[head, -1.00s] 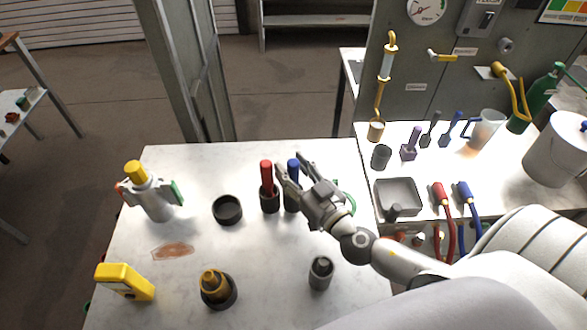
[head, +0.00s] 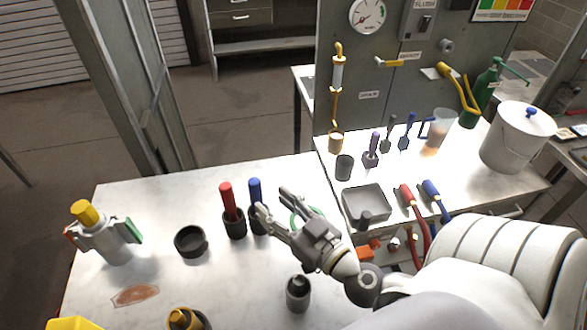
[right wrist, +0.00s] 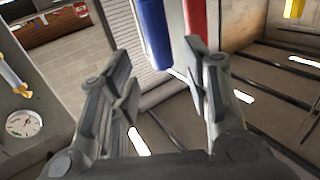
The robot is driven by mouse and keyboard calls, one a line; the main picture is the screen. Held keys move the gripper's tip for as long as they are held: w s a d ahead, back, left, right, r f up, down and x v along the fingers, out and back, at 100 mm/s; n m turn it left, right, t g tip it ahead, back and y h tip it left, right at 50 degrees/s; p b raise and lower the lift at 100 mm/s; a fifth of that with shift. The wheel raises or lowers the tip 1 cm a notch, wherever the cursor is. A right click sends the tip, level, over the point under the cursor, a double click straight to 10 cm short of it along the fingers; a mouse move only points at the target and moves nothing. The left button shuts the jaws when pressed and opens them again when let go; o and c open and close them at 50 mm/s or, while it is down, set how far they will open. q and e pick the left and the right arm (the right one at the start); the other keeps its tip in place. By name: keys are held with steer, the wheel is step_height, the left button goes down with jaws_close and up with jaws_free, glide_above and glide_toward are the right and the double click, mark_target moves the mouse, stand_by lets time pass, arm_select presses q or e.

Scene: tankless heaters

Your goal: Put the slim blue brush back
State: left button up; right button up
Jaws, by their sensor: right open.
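A slim blue handle (head: 255,191), which I take for the blue brush, stands upright in a dark cup (head: 257,224) on the near white table. Its lower end is hidden in the cup. A red handle (head: 227,200) stands in another dark cup just left of it. My right gripper (head: 275,203) is open and empty, just right of the blue handle. In the right wrist view, the blue handle (right wrist: 155,32) shows beyond the open fingers, with the red handle (right wrist: 195,17) beside it. My left gripper is not in view.
An empty-looking dark cup (head: 191,241), a grey-white canister with yellow cap (head: 118,243) and a dark grey cylinder (head: 298,293) stand on the table. A grey tray (head: 366,202) and small upright tools, including a smaller blue one (head: 407,130), are on the right bench.

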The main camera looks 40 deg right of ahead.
steer(key=s+b, duration=0.1)
steer(key=s, duration=0.1)
steer(key=s+b, duration=0.1)
steer(key=s, duration=0.1)
steer(key=shift+s+d+b, duration=0.2)
steer(key=shift+s+b, duration=0.2)
